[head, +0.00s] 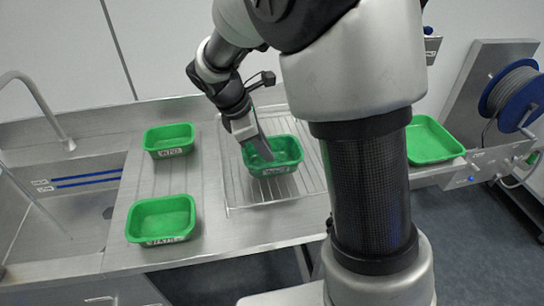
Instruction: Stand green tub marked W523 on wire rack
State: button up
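A green tub (272,165) with a small white label on its front wall is on the wire rack (234,196), or just above it; I cannot tell which. It looks upright. Its label is too small to read surely. My gripper (257,148) reaches down from above to the tub's left rim, one finger showing inside the tub. Whether the fingers are closed on the wall cannot be made out. Two more green tubs, one farther back (169,140) and one nearer (162,219), stand left of the rack with white labels that I cannot read surely.
A metal sink (75,205) with a curved tap (42,108) lies at the left. A green tray (431,142) is at the right, beside a blue cable reel (514,97). My arm hides the rack's right side. Bare steel counter (227,232) shows in front of the rack.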

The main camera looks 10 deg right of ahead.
jog(key=s+d+r+m+t+y, duration=0.1)
jog(key=s+d+r+m+y, duration=0.15)
jog(key=s+r+m, duration=0.7)
jog(key=s+d+r+m+t+y, duration=0.1)
jog(key=s+r+m+t+y, duration=0.1)
jog(key=s+m, duration=0.6)
jog(key=s+r+t, duration=0.1)
jog(key=s+r, duration=0.1)
jog(key=s, duration=0.1)
jog(key=shift+s+r, duration=0.15)
jog(key=shift+s, duration=0.05)
jog(key=shift+s, duration=0.1)
